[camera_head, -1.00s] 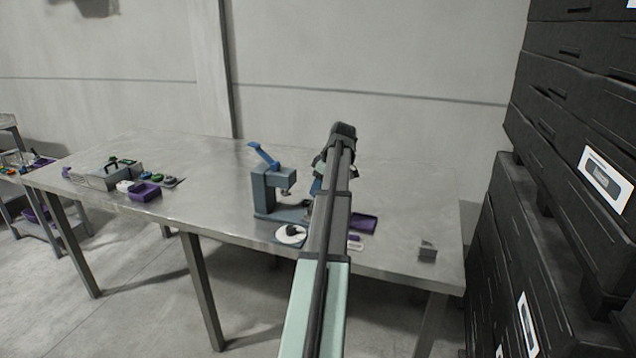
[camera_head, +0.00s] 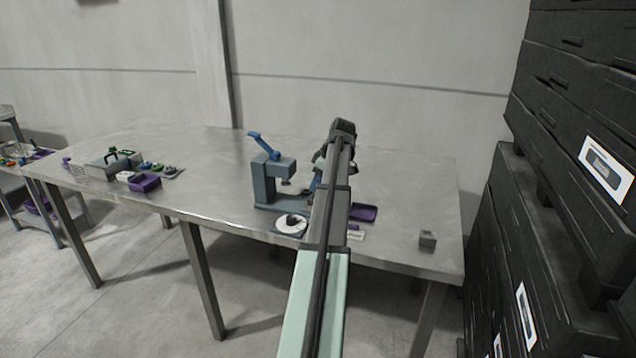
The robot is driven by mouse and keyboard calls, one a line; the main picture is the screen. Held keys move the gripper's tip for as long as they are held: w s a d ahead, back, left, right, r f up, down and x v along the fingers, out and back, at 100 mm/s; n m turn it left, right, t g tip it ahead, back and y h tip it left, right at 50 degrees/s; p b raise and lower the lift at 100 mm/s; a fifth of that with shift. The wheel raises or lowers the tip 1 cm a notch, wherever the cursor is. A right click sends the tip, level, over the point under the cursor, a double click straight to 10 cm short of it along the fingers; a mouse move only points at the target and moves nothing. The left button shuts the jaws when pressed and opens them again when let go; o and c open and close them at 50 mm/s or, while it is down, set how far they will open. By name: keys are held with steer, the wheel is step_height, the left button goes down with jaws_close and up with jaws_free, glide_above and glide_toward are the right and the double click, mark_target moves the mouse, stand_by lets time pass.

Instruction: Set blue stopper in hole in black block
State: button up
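My arm reaches over the metal table, and its end (camera_head: 322,172) is mostly hidden behind my own arm links. The fingertips do not show clearly, so I cannot tell whether they are open or shut. A bit of blue (camera_head: 316,182) shows beside the arm end; I cannot tell whether it is the blue stopper or part of the gripper. A small dark piece (camera_head: 296,219) sits on a white disc (camera_head: 284,228) at the foot of the blue-grey press; it may be the black block, but no hole can be made out.
The blue-grey press (camera_head: 264,185) with a blue lever stands left of my arm. A purple tray (camera_head: 364,213) and a small grey block (camera_head: 428,240) lie to the right. Grey and purple containers (camera_head: 145,182) stand at the left. Black crates (camera_head: 570,120) are stacked at the right.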

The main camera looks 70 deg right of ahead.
steer(key=shift+f, duration=1.1)
stand_by(1.2)
steer(key=o, duration=1.5)
steer(key=shift+r, duration=0.1)
steer(key=shift+r, duration=3.65)
